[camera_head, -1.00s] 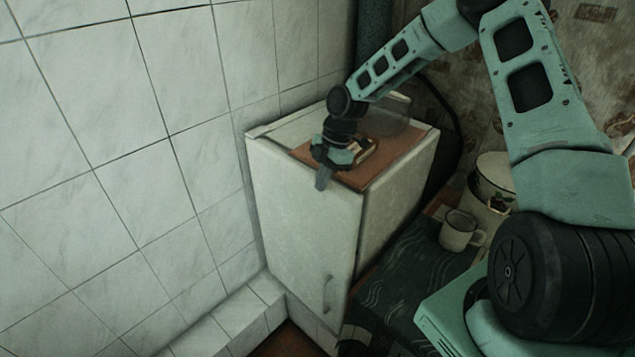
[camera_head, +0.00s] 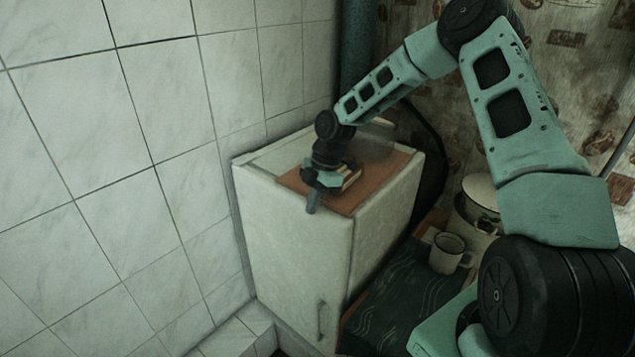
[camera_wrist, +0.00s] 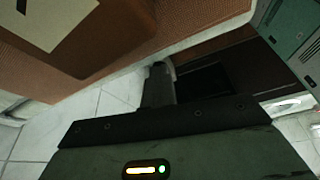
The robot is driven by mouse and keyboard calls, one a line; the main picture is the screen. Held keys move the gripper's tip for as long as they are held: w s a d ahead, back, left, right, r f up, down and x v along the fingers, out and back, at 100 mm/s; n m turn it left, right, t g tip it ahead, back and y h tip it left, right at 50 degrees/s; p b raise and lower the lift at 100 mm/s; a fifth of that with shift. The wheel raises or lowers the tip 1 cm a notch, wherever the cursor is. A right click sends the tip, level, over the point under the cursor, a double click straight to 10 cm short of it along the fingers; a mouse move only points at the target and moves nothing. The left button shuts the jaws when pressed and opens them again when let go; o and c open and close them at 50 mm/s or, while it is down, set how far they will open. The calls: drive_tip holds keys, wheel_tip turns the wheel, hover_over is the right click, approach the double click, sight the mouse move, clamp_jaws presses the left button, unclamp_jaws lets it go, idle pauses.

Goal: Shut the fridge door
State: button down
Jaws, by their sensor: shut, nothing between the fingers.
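The white fridge (camera_head: 380,225) stands in the corner against the tiled wall. Its door (camera_head: 290,260) is the front face, with a handle (camera_head: 321,318) low on its right side. In the head view the door lies flush with the body, with no visible gap. My gripper (camera_head: 312,203) is shut and empty at the top front edge of the fridge, its fingers pointing down over the door's upper edge. In the wrist view the fingers (camera_wrist: 158,88) show beside the brown board's edge. Whether they touch the door I cannot tell.
A brown board (camera_head: 380,180) lies on top of the fridge with a small item on it, partly behind my gripper. A white mug (camera_head: 449,254) and a lidded pot (camera_head: 482,196) stand on the dark-covered surface (camera_head: 395,290) to the right. White tiles line the left wall.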

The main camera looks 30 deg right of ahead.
drive_tip(key=b+v, duration=0.4)
drive_tip(key=v, duration=1.3)
drive_tip(key=shift+b, duration=0.35)
drive_tip(key=shift+s, duration=0.1)
drive_tip(key=s+a+f+m+h+b, duration=0.1)
drive_tip(key=s+a+f+m+b, duration=0.15)
drive_tip(key=s+a, duration=0.65)
drive_tip(key=s+a+f+m+h+b, duration=0.2)
drive_tip(key=s+a+f, duration=0.2)
drive_tip(key=a, duration=0.8)
drive_tip(key=s+a+f+m+b, duration=0.1)
drive_tip(key=s+a+f+m, duration=0.1)
drive_tip(key=s, duration=0.8)
drive_tip(key=s+a+f+m+b, duration=0.2)
drive_tip(key=s+f+m, duration=0.2)
drive_tip(key=s, duration=0.6)
drive_tip(key=shift+a+b, duration=0.3)
drive_tip(key=shift+a, duration=0.1)
drive_tip(key=shift+s+m, duration=0.1)
drive_tip(key=shift+m, duration=0.15)
